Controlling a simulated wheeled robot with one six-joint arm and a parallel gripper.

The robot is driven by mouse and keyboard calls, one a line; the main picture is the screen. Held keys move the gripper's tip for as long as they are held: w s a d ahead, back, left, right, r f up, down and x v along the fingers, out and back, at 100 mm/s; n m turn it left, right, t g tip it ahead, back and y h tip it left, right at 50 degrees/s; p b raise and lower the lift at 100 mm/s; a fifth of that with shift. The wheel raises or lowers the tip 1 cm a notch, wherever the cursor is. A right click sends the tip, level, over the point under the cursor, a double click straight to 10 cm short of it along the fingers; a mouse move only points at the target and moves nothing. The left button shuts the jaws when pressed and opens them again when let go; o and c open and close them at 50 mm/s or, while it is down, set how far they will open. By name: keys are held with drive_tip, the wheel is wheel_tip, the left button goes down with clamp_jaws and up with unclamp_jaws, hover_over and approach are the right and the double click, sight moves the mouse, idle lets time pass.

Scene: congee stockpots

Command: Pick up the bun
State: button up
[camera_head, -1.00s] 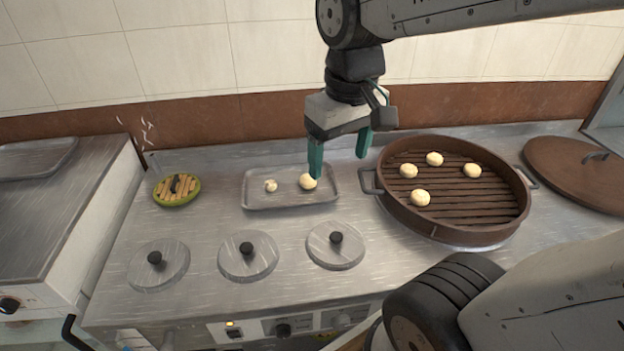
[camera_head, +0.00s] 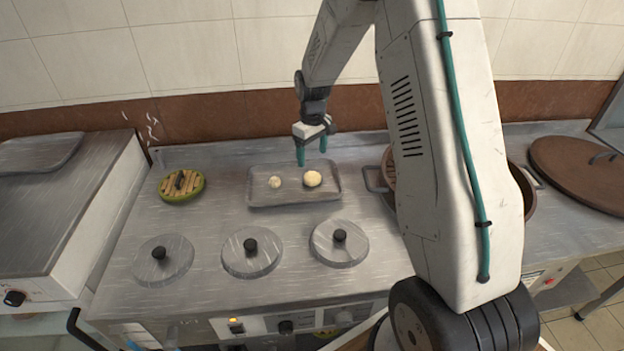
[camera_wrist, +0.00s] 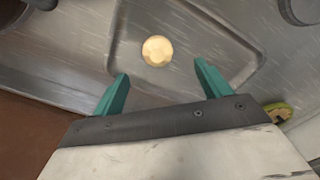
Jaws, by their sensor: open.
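Two pale, round buns lie on a shallow metal tray (camera_head: 293,201): a smaller bun (camera_head: 275,182) on the left and a larger bun (camera_head: 312,178) on the right. My gripper (camera_head: 311,156) is open and empty, pointing down at the tray's back edge, just behind the larger bun in the picture. In the wrist view, one bun (camera_wrist: 157,50) lies on the tray, ahead of the gap between my green fingertips (camera_wrist: 162,72) and apart from them. The other bun does not show there.
My arm hides most of the brown steamer pot (camera_head: 528,190) at right. Three round lids (camera_head: 340,250) sit in front of the tray. A green-rimmed round item (camera_head: 182,186) stands left of it. A brown lid (camera_head: 578,170) lies far right. A tiled wall rises behind.

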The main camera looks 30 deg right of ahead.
sight(312, 174)
drive_tip(key=f, duration=0.3)
drive_tip(key=shift+w+d, duration=0.2)
drive_tip(key=shift+w, duration=0.05)
wheel_tip(312, 174, down, 6)
drive_tip(key=shift+w+f, duration=0.1)
drive_tip(key=shift+w, duration=0.05)
drive_tip(key=c, duration=1.1)
